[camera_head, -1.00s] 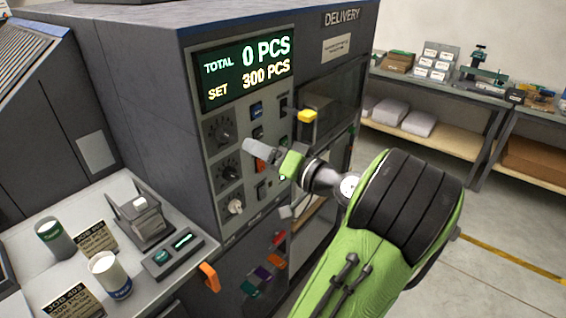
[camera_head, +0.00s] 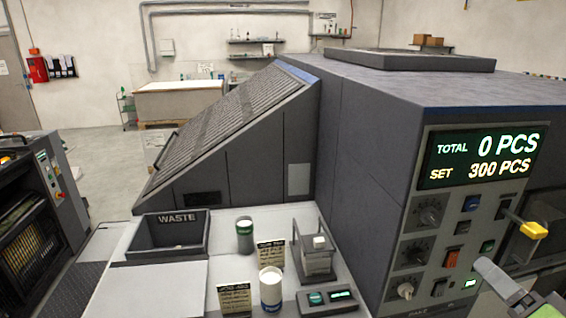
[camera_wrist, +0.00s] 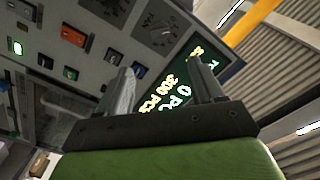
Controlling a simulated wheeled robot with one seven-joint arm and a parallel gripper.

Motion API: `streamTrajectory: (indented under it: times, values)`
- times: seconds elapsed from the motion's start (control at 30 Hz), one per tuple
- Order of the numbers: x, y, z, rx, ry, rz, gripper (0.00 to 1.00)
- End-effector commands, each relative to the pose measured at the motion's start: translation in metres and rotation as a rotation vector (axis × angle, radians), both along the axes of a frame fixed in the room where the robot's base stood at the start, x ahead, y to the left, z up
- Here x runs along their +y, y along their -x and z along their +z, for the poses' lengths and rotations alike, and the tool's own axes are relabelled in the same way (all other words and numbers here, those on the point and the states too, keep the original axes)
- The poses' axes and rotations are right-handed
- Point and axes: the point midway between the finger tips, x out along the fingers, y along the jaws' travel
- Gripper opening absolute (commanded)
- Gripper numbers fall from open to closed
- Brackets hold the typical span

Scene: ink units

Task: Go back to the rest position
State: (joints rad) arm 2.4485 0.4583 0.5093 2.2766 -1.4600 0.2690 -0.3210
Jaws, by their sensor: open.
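My gripper (camera_wrist: 160,92) is open and empty in the wrist view, its two fingers spread apart in front of the machine's control panel. In the head view only part of my gripper (camera_head: 512,290) shows at the lower right edge, beside the panel's lower buttons. The control panel (camera_head: 440,215) has knobs, buttons and a yellow lever (camera_head: 534,230). Its display (camera_head: 483,157) reads TOTAL 0 PCS and SET 300 PCS, and it also shows between the fingers in the wrist view (camera_wrist: 178,85). I cannot tell whether the gripper touches the panel.
A side table (camera_head: 230,292) holds a WASTE tray (camera_head: 135,252), a green-capped container (camera_head: 245,240), a white-topped container (camera_head: 270,290), two job cards and a small stamp-like device (camera_head: 318,265). Open floor (camera_head: 105,160) lies at the back left.

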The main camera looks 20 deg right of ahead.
Motion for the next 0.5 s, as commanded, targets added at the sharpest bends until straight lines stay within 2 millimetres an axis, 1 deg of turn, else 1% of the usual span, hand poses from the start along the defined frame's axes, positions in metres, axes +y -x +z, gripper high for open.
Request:
streamTrajectory:
  times: [0.07,0.13,0.17,0.23,0.27,0.3,0.37,0.4,0.47,0.5]
  values:
    - [0.0,-0.001,0.0,0.003,-0.001,0.003,0.67]
    - [0.005,-0.012,-0.004,0.031,-0.005,0.031,0.67]
    - [0.01,-0.021,-0.008,0.058,-0.009,0.056,0.67]
    - [0.027,-0.05,-0.022,0.155,-0.019,0.137,0.67]
    - [0.037,-0.064,-0.03,0.206,-0.02,0.179,0.67]
    - [0.052,-0.082,-0.041,0.284,-0.019,0.236,0.67]
    - [0.077,-0.104,-0.056,0.401,-0.011,0.318,0.67]
    - [0.095,-0.116,-0.066,0.48,0.002,0.369,0.67]
    - [0.122,-0.13,-0.079,0.597,0.033,0.439,0.67]
    - [0.141,-0.136,-0.086,0.673,0.06,0.481,0.67]
